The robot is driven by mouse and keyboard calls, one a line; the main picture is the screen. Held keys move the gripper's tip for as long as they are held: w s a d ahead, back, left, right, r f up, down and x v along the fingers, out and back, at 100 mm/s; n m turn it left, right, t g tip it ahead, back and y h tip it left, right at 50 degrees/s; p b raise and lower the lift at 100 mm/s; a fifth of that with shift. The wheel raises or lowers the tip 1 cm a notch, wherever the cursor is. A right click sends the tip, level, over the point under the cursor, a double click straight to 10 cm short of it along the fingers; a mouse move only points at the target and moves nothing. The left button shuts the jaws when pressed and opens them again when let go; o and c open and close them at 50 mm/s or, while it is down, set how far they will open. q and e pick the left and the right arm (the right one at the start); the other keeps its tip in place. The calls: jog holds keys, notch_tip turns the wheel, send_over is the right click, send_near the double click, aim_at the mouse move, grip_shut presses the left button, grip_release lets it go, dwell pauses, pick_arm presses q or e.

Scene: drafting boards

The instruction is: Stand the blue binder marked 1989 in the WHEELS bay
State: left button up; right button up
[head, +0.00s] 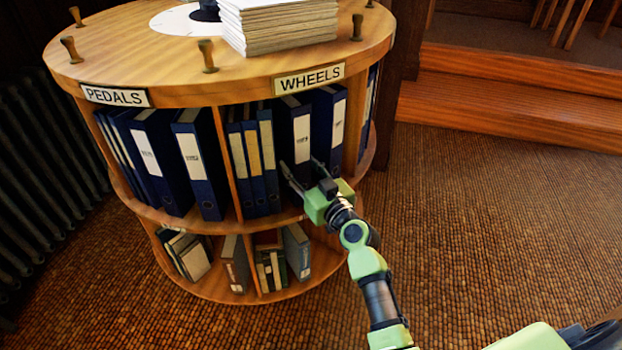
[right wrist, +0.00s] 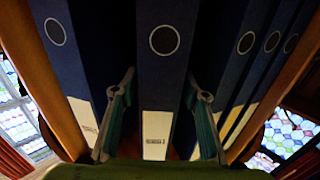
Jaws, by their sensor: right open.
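The WHEELS bay (head: 309,78) is in the upper tier of the round wooden stand and holds several blue binders upright. One blue binder (head: 291,143) has a white label too small to read; I cannot tell which is marked 1989. My right gripper (head: 300,163) is open at this bay, its fingers pointing at the binder spines. In the right wrist view its two fingers (right wrist: 158,82) are apart, one on each side of a blue binder (right wrist: 165,75) with a round finger hole and a white label. I cannot tell whether they touch it. My left gripper is not in view.
The PEDALS bay (head: 115,96) to the left holds more blue binders. The lower tier (head: 212,284) holds several books. A paper stack (head: 280,28) and wooden pegs stand on top. A radiator (head: 40,170) is at left; the floor (head: 480,220) at right is clear.

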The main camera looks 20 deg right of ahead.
jog(key=s+d, duration=0.2)
jog(key=s, duration=0.9)
jog(key=s+a+f+n+g, duration=0.1)
jog(key=s+a+f+g, duration=0.25)
jog(key=s+f, duration=0.45)
jog(key=s+a+f+n+g, duration=0.1)
jog(key=s+a+f+g, duration=0.3)
jog(key=f, duration=0.7)
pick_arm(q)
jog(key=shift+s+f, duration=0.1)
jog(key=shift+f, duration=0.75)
pick_arm(e)
jog(key=s+d+f+m+g+h, duration=0.1)
jog(key=s+d+f+g, duration=0.1)
jog(key=s+f, duration=0.3)
jog(key=s+d+f+m+g+h, duration=0.1)
jog(key=s+f+g, duration=0.4)
jog(key=s, duration=0.6)
jog(key=d+h, duration=0.1)
jog(key=d, duration=0.1)
jog(key=shift+d+f, duration=0.2)
jog(key=shift+d, duration=0.1)
